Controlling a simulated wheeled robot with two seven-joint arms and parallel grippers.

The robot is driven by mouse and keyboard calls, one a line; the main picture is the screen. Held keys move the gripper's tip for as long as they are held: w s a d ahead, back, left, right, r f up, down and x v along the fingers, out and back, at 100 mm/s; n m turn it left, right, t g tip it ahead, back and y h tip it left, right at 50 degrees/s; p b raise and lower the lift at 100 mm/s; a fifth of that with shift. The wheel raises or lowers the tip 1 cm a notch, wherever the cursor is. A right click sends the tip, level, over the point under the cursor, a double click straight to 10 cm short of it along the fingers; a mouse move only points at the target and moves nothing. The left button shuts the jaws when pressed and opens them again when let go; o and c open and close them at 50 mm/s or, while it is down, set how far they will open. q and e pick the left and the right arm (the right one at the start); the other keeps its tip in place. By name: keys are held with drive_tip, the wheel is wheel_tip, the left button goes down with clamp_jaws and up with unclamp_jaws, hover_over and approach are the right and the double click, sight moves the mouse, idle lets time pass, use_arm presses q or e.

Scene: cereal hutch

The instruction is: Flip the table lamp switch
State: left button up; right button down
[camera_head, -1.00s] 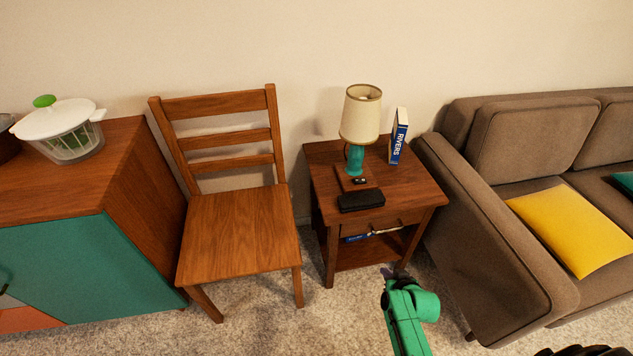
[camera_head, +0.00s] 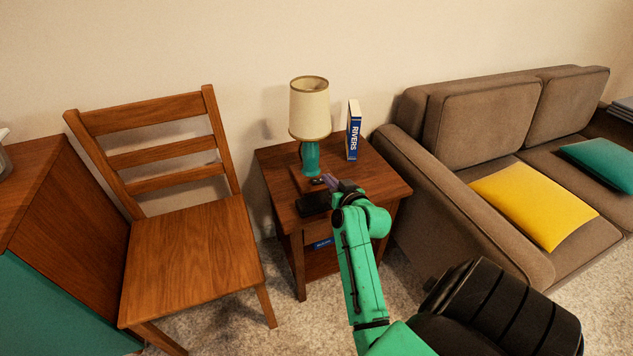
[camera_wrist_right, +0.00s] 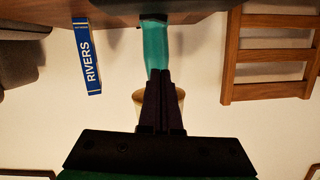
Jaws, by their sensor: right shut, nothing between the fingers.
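The table lamp (camera_head: 309,108) has a cream shade and a teal base (camera_head: 310,158), and stands upright on a wooden side table (camera_head: 380,182). In the right wrist view, which is upside down, the shut fingers (camera_wrist_right: 160,75) point at the teal lamp base (camera_wrist_right: 155,45). My left gripper is not in view.
A blue and white book (camera_head: 354,132) stands right of the lamp. A wooden chair (camera_head: 190,245) is at the left, a brown sofa (camera_head: 450,205) at the right.

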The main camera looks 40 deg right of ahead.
drive_tip(key=b, duration=0.1)
hover_over(317, 189)
drive_tip(key=shift+d+f, duration=0.2)
drive_tip(key=shift+f, duration=0.45)
drive_tip(key=shift+d+f, duration=0.2)
drive_tip(key=shift+f, duration=0.4)
drive_tip(key=f, duration=0.2)
drive_tip(key=shift+a+f+b, duration=0.2)
drive_tip(key=shift+f+b, duration=0.15)
drive_tip(key=shift+b, duration=0.05)
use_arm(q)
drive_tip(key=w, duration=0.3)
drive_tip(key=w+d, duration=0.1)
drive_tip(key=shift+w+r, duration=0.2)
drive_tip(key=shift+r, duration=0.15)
use_arm(e)
drive_tip(key=shift+f, duration=0.3)
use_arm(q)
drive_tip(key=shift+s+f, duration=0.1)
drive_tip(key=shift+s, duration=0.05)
use_arm(e)
drive_tip(key=shift+a+f+n+h, duration=0.2)
drive_tip(key=shift+f+n+h, duration=0.1)
drive_tip(key=shift+f+n, duration=0.15)
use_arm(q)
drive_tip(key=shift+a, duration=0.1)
use_arm(e)
drive_tip(key=shift+r, duration=0.15)
